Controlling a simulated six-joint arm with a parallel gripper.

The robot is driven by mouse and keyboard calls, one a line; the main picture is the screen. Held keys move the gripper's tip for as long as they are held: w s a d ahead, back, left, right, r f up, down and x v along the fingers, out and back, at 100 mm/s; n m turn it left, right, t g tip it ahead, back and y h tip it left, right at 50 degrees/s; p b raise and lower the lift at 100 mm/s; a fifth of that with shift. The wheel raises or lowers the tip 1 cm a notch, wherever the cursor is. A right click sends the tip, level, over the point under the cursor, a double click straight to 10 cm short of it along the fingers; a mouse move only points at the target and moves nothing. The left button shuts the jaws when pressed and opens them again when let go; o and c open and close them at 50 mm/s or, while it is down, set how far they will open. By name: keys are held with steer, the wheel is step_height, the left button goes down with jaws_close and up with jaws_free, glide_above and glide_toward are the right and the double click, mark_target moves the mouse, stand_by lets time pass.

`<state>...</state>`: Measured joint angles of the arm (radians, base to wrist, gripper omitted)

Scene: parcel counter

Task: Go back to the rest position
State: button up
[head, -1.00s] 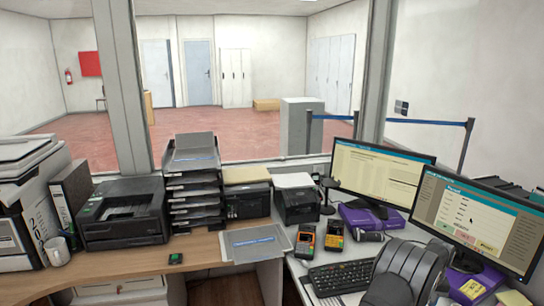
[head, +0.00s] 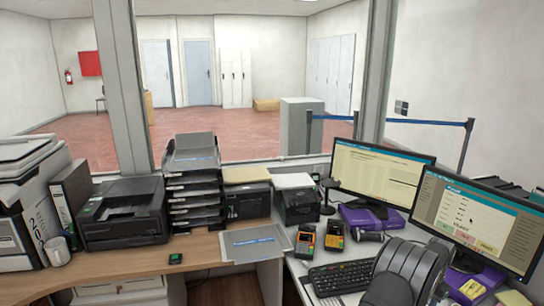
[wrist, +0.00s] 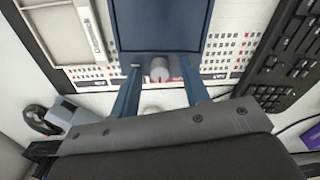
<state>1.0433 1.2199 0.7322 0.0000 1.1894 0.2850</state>
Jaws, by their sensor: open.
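My arm (head: 412,268) shows as dark grey rounded links at the lower right of the head view, in front of the right-hand monitor. My gripper is hidden or out of frame there. In the wrist view, my gripper (wrist: 160,100) has a dark grey bolted body across the bottom. Two blue struts reach up from it, spread apart, with a pale knob between them. A dark blue panel lies beyond the struts. I see nothing held between the jaws, which are open. No mark of the rest position shows.
A keyboard (head: 342,276) lies left of my arm and at the right of the wrist view (wrist: 285,50). Two card terminals (head: 334,236), a purple box (head: 372,218) and monitors (head: 375,177) (head: 478,222) stand close by. The wooden desk (head: 120,265) has bare space.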

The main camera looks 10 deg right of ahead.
steer(key=m, duration=0.7)
stand_by(0.4)
stand_by(0.3)
steer(key=n, duration=0.4)
steer(key=shift+n, duration=2.9)
